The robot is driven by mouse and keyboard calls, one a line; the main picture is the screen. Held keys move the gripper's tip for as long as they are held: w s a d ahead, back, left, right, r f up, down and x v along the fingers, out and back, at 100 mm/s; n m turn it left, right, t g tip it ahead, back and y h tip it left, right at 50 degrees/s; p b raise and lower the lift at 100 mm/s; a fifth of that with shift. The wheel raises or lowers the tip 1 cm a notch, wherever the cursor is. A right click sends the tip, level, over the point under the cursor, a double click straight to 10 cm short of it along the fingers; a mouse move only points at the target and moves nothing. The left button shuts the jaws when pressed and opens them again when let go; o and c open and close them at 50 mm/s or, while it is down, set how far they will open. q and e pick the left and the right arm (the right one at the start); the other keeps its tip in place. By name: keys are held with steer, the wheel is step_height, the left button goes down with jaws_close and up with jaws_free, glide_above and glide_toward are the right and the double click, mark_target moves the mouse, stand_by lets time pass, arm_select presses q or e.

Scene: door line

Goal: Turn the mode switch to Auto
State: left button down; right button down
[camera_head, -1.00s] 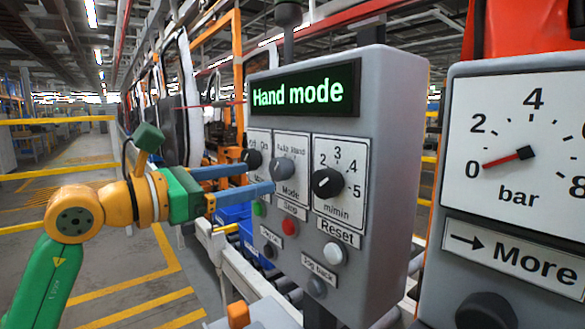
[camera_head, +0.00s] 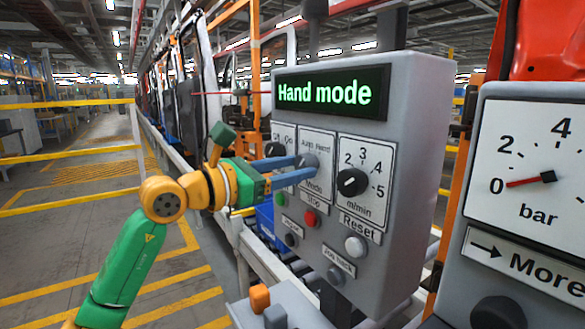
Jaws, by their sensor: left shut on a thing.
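The mode switch (camera_head: 309,163) is a grey knob on the white plate marked Auto, Hand and Mode, in the middle of the grey control box (camera_head: 410,160). The green display (camera_head: 331,93) on the box reads "Hand mode". My left gripper (camera_head: 312,167) comes in from the left with its two blue fingers at the knob. It is shut on the mode switch, and the fingers partly hide the knob, so its pointer direction cannot be told. My right gripper is not in view.
Beside the switch are a black m/min knob (camera_head: 352,182) and a dark Off/On knob (camera_head: 273,149). Below are green, red (camera_head: 310,219) and white (camera_head: 355,246) buttons. A bar gauge panel (camera_head: 530,180) stands at the right. Open floor lies at the left.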

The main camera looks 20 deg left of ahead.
arm_select(q)
steer(key=n, duration=0.3)
steer(key=shift+r+n+p, duration=0.15)
steer(key=shift+n+p, duration=0.15)
steer(key=shift+p, duration=0.05)
steer(key=n, duration=0.4)
steer(key=shift+g+p, duration=0.3)
steer(key=shift+p, duration=0.1)
steer(key=n+p, duration=0.1)
steer(key=n, duration=0.3)
steer(key=shift+r, duration=0.1)
steer(key=shift+a+n+g+p, duration=0.1)
steer(key=shift+n+g+p, duration=0.25)
steer(key=shift+n, duration=1.35)
steer(key=shift+c, duration=1.6)
jaws_free()
steer(key=shift+w, duration=0.1)
